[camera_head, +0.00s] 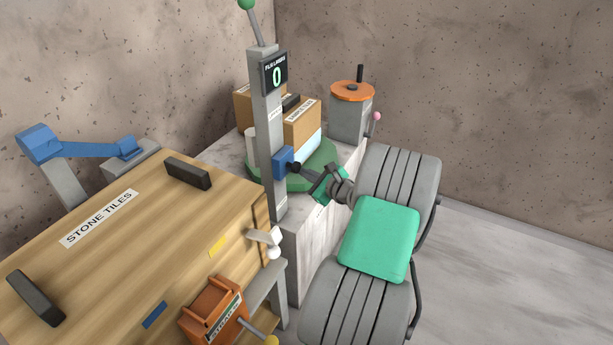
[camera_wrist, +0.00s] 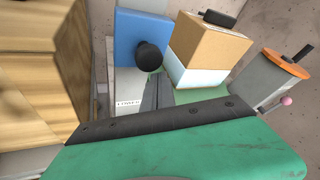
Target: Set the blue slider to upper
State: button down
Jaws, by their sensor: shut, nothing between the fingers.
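The blue slider (camera_head: 281,162) sits on an upright grey post (camera_head: 266,115), below the post's middle and well under its display. A black round knob (camera_head: 296,167) sticks out from the slider towards my gripper. My green gripper (camera_head: 323,185) is shut and empty, just right of and slightly below the knob. In the wrist view the blue slider (camera_wrist: 139,36) and its black knob (camera_wrist: 149,56) stand beyond the dark front edge of my gripper (camera_wrist: 160,124). A small white label (camera_wrist: 128,102) lies on the post below the slider. I cannot tell whether the gripper touches the knob.
A green round turntable (camera_head: 310,172) with cardboard boxes (camera_head: 302,124) stands behind the post on a stone slab (camera_head: 318,240). A grey canister with an orange lid (camera_head: 352,91) is at the back. A wooden crate (camera_head: 150,245) fills the left. A green-knobbed lever (camera_head: 255,22) tops the post.

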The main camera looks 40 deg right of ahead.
jog(key=s, duration=0.9)
jog(key=shift+s+d, duration=0.2)
jog(key=shift+s, duration=0.2)
jog(key=w+a+r+n+g+y+p, duration=0.1)
jog(key=w+a+r+n+g+p, duration=0.1)
jog(key=a+n, duration=0.2)
jog(key=w+a+r+n+g+y+p, duration=0.1)
jog(key=w+a+r+n+g+p, duration=0.1)
jog(key=a+n, duration=0.3)
jog(key=w+a+r+n+g+y+p, duration=0.1)
jog(key=a+n, duration=0.4)
jog(key=a, duration=0.6)
jog(key=shift+w+r+g+y+p, duration=0.45)
jog(key=shift+w+g+p, duration=0.1)
jog(key=shift+w+g, duration=0.15)
jog(key=s+a+r+n+g+h+p, duration=0.1)
jog(key=s+a+r+n+g+p, duration=0.1)
jog(key=s+a+r+n, duration=0.3)
jog(key=s+a+r+n+g+h+p, duration=0.2)
jog(key=s+a+r+n+g+p, duration=0.1)
jog(key=s+a+n, duration=0.6)
notch_tip(320, 180, up, 3)
jog(key=a+n+p, duration=0.1)
jog(key=a+n, duration=0.1)
jog(key=n, duration=0.1)
jog(key=shift+a, duration=0.4)
